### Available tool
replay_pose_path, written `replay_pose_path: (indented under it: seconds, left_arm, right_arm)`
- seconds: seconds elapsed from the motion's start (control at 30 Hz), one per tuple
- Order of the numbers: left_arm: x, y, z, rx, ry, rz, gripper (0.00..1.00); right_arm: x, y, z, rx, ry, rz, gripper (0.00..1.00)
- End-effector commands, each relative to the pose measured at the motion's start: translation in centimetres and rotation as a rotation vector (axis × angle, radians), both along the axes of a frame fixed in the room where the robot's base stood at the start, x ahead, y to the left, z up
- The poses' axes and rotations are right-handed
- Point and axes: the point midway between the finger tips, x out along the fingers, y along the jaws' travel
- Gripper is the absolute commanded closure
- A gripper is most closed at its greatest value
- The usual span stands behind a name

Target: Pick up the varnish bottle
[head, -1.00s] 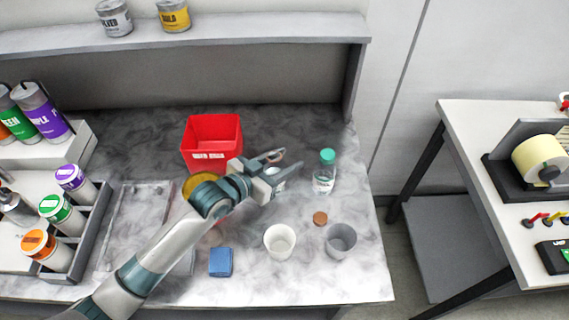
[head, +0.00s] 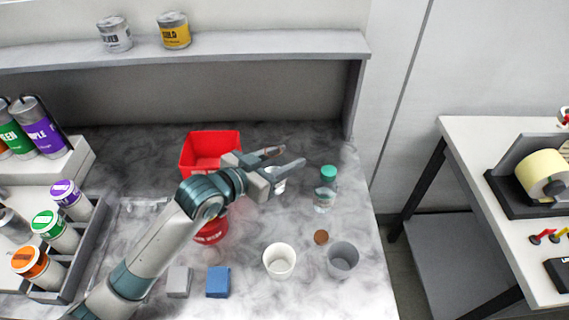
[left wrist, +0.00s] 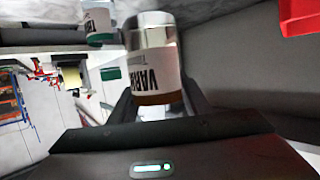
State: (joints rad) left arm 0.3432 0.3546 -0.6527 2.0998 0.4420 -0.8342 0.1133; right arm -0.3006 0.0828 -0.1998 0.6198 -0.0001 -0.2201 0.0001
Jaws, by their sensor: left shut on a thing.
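The varnish bottle (left wrist: 152,62) is clear with a white label reading "VARN" and an amber band at the end near my palm. It sits between the fingers of my left gripper (left wrist: 160,100) in the left wrist view. In the head view my left gripper (head: 284,164) is shut on it, over the back of the marble worktop, left of a green-capped bottle (head: 326,190). Only a small pale part of the varnish bottle (head: 278,184) shows there; the fingers hide the rest. My right gripper is not in view.
A red bin (head: 205,152) stands behind my left forearm, and a red jar (head: 211,230) is partly hidden below it. A white cup (head: 279,260), a grey cup (head: 342,260), a brown disc (head: 321,237) and a blue block (head: 218,281) lie in front. A shelf (head: 200,50) runs behind.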

Motion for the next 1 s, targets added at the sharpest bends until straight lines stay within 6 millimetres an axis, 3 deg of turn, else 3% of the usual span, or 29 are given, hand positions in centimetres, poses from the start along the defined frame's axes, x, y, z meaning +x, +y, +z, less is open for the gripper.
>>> replay_pose_path:
  seconds: [1.0]
  left_arm:
    - [-0.01,0.01,0.92,-0.001,-0.001,0.0,0.82]
  right_arm:
    - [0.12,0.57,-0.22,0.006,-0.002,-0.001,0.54]
